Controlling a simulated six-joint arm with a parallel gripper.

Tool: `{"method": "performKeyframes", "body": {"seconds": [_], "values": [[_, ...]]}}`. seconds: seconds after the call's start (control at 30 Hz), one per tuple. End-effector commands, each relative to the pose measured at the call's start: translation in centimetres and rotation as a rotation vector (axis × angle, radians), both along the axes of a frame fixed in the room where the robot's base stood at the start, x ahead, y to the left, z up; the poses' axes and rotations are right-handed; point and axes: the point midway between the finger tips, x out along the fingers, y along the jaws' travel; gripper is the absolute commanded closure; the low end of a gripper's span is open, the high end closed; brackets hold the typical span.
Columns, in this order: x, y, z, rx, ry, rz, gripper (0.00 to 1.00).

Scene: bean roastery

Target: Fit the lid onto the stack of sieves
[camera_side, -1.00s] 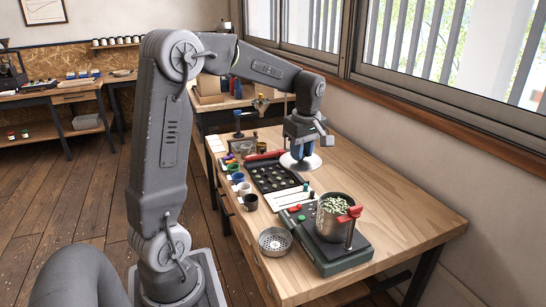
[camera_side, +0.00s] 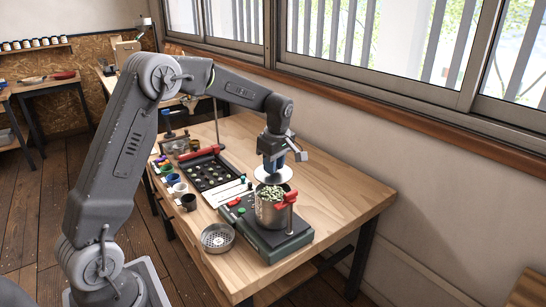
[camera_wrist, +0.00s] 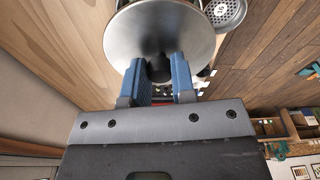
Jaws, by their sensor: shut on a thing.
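The round metal lid (camera_side: 285,178) is pale and roughly level. My gripper (camera_side: 273,158) is shut on it from above. In the wrist view, the blue fingers of my gripper (camera_wrist: 159,82) are on either side of the dark knob at the middle of the lid (camera_wrist: 125,40). The stack of sieves (camera_side: 267,216) is a metal cylinder with pale green beans in its open top. It stands on a dark green machine (camera_side: 285,245). The lid is just above the stack, apart from it in the side view. The lid hides the stack in the wrist view.
A red-handled clamp (camera_side: 287,199) on a post rises at the stack's right side. A perforated metal dish (camera_side: 217,238) is left of the machine. A black tray (camera_side: 212,171) and several small cups stand farther back. The table's right side (camera_side: 345,195) is clear.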

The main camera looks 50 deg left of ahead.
Motion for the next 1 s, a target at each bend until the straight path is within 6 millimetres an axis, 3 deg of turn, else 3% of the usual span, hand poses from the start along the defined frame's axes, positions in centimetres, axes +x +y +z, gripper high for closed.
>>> {"method": "performKeyframes", "body": {"seconds": [0.43, 1.0], "values": [[-0.1, 0.0, -4.0, 0.0, 0.002, 0.0, 1.0], [0.0, 0.0, -4.5, 0.0, 0.0, 0.0, 1.0]]}}
